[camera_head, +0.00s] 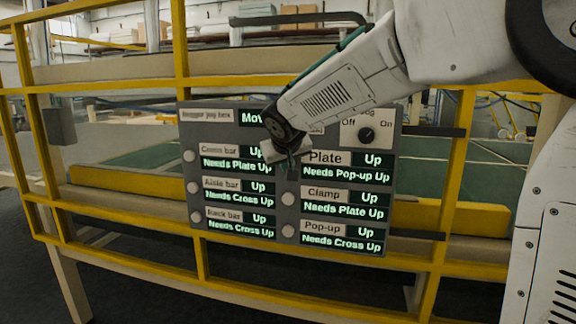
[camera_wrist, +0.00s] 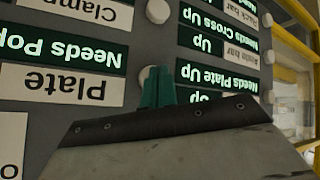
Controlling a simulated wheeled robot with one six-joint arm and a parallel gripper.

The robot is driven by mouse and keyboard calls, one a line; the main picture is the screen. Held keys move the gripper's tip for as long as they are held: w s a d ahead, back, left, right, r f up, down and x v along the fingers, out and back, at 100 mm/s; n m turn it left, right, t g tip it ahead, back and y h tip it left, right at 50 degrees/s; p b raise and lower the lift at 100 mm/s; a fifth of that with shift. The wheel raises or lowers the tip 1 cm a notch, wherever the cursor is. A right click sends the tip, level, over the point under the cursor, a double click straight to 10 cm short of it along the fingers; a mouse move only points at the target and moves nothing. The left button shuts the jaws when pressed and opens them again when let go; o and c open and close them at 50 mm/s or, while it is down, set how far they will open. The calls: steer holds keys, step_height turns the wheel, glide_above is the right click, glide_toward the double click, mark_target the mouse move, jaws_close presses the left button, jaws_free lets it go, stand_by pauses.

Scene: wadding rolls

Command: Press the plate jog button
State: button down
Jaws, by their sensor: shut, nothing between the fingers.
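The grey jog box panel (camera_head: 233,183) carries labelled rows with round pale buttons and green displays. The Plate row (camera_head: 329,158) reads "Up" and "Needs Pop-up Up". In the wrist view, which shows the panel upside down, the plate button (camera_wrist: 146,74) is a pale round knob beside the Plate label (camera_wrist: 66,86), partly covered by my fingertips. In the head view my gripper hides it. My gripper (camera_head: 291,171) is shut and empty; its teal fingertips (camera_wrist: 160,88) are at the plate button. I cannot tell whether they touch it.
The clamp button (camera_head: 288,198) and pop-up button (camera_head: 288,231) sit below. Several buttons line the left column, including the aisle bar button (camera_head: 193,188). The Jog Off/On knob (camera_head: 366,135) is upper right. Yellow railing (camera_head: 183,45) surrounds the panel.

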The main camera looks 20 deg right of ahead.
steer(key=shift+w+d, duration=0.25)
steer(key=shift+w, duration=0.1)
stand_by(0.4)
stand_by(0.3)
steer(key=shift+s+a, duration=0.55)
steer(key=shift+s, duration=0.2)
steer(key=s+a, duration=0.1)
steer(key=s, duration=0.1)
steer(key=s+a, duration=0.2)
stand_by(0.9)
